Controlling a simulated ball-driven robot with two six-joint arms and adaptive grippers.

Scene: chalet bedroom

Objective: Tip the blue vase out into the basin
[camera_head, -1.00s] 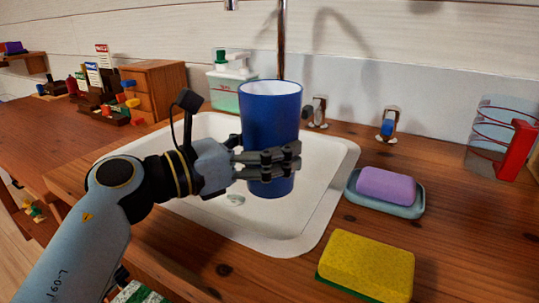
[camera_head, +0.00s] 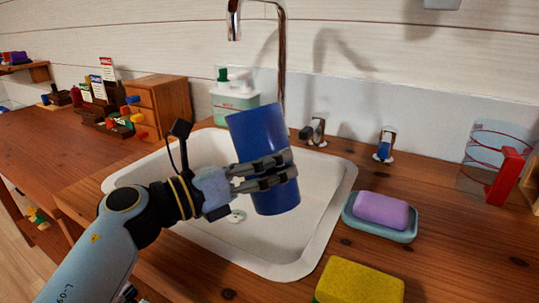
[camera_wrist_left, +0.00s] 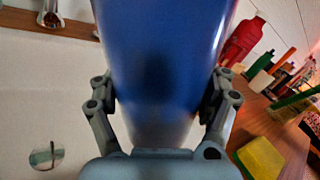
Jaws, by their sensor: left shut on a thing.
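The blue vase (camera_head: 262,135) is a tall plain cup shape held above the white basin (camera_head: 335,205). It is tilted, its upper end leaning left in the head view, and its mouth no longer shows. My left gripper (camera_head: 278,172) is shut on the vase around its lower half. In the left wrist view the vase (camera_wrist_left: 160,50) fills the middle, with a finger on each side. The basin's drain (camera_head: 237,216) shows below the gripper. What is inside the vase is hidden. My right gripper is not in view.
A chrome faucet (camera_head: 281,60) rises behind the vase. Two taps, a soap bottle (camera_head: 226,104), purple soap (camera_head: 382,210) on a dish, a yellow sponge (camera_head: 358,283) and a clear jug with a red handle (camera_head: 508,175) stand around the basin.

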